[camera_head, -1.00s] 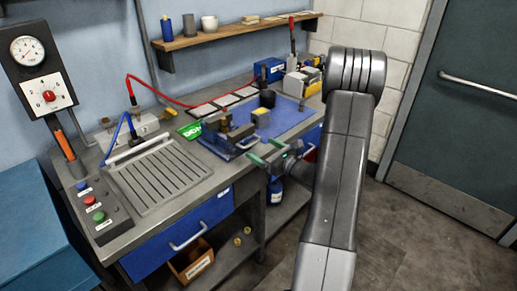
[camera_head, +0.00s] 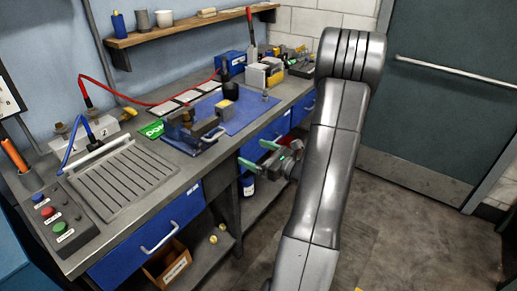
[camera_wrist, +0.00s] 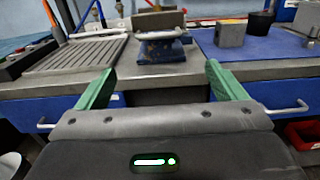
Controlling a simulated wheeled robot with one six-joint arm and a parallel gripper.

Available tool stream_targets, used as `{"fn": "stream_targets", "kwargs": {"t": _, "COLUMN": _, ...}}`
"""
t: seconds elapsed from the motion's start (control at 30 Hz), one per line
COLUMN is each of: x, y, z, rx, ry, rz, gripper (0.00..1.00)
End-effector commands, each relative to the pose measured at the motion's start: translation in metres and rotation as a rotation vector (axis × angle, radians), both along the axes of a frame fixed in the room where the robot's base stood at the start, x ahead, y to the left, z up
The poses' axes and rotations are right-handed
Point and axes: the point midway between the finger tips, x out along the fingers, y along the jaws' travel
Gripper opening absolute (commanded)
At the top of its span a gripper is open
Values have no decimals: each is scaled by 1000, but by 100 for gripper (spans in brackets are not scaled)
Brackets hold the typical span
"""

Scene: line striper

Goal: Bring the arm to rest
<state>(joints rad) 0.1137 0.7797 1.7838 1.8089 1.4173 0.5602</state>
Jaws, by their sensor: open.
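My arm rises at the right of the head view, bent at the top, with its far part hidden behind it. My gripper (camera_head: 259,153) has green fingers and hangs in front of the workbench (camera_head: 160,208), near its front edge. In the wrist view the two green fingers (camera_wrist: 158,88) stand wide apart with nothing between them. The bench front and a blue vise-like block (camera_wrist: 161,50) lie beyond the fingers, and I see no contact.
A blue mat (camera_head: 240,117) lies on the bench, with a grooved drain plate (camera_head: 124,178) to its left. An open drawer-side box (camera_head: 168,264) sits on the lower shelf. A door (camera_head: 440,110) stands at the right. The floor between is clear.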

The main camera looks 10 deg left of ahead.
Motion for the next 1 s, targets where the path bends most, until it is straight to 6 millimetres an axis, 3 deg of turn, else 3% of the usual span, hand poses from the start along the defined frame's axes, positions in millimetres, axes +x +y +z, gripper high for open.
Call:
{"fn": "stream_targets", "kwargs": {"t": 0.27, "x": 8, "y": 23, "z": 2, "rx": 0, "ry": -1, "rz": 5, "gripper": 91}}
{"fn": "stream_targets", "kwargs": {"t": 0.7, "x": 40, "y": 103, "z": 2, "rx": 1, "ry": 1, "rz": 7, "gripper": 91}}
{"fn": "stream_targets", "kwargs": {"t": 1.0, "x": 55, "y": 136, "z": 2, "rx": 0, "ry": 0, "rz": 4, "gripper": 91}}
